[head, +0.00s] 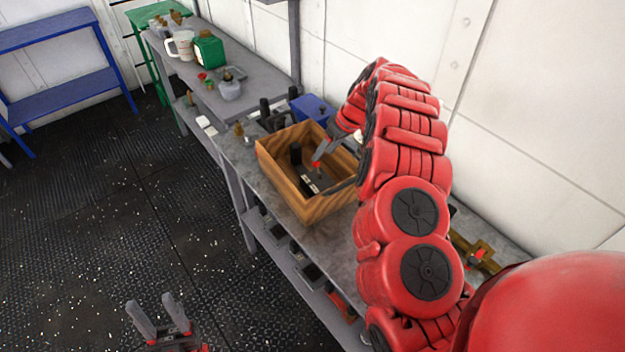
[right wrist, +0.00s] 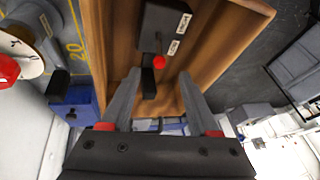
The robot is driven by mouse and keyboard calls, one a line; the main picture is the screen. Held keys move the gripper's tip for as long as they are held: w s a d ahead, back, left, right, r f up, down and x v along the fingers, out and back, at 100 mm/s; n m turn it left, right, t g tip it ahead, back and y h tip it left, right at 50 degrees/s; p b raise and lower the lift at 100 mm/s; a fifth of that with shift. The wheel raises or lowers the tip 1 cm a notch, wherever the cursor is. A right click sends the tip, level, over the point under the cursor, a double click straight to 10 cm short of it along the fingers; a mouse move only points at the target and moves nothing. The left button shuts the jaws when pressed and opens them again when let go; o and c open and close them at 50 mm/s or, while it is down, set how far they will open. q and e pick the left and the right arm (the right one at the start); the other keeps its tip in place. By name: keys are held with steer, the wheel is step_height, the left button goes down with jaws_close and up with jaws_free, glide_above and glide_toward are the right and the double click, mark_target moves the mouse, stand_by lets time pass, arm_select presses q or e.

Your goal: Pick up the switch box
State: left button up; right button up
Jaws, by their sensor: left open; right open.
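The switch box (right wrist: 163,28) is a dark box with pale labels and a red-tipped lever, lying inside a wooden crate (right wrist: 232,28). In the head view the switch box (head: 309,187) sits low in the crate (head: 318,208), partly hidden by my right gripper. My right gripper (right wrist: 160,76) is open over the crate. Its fingertips lie either side of the red knob and a black part in the wrist view; I cannot tell whether they touch. My left gripper (head: 151,302) is open and empty, low over the floor, away from the bench.
The crate stands on a grey metal bench (head: 240,158) along a white wall. A blue box (head: 312,108) is behind it. A green canister (head: 208,50), a white jug (head: 180,45) and small items stand further back. A blue table (head: 55,65) is at far left; the floor between is clear.

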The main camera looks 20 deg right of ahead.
mark_target(317, 163)
steer(key=shift+x, duration=0.8)
steer(key=shift+w+a+f+p, duration=0.1)
steer(key=shift+a+f+p, duration=0.1)
steer(key=shift+f+p, duration=0.3)
steer(key=p+x, duration=0.1)
steer(key=x, duration=0.2)
steer(key=shift+d+f, duration=0.1)
steer(key=shift+f, duration=0.2)
steer(key=shift+w+a+f, duration=0.2)
jaws_close()
stand_by(0.3)
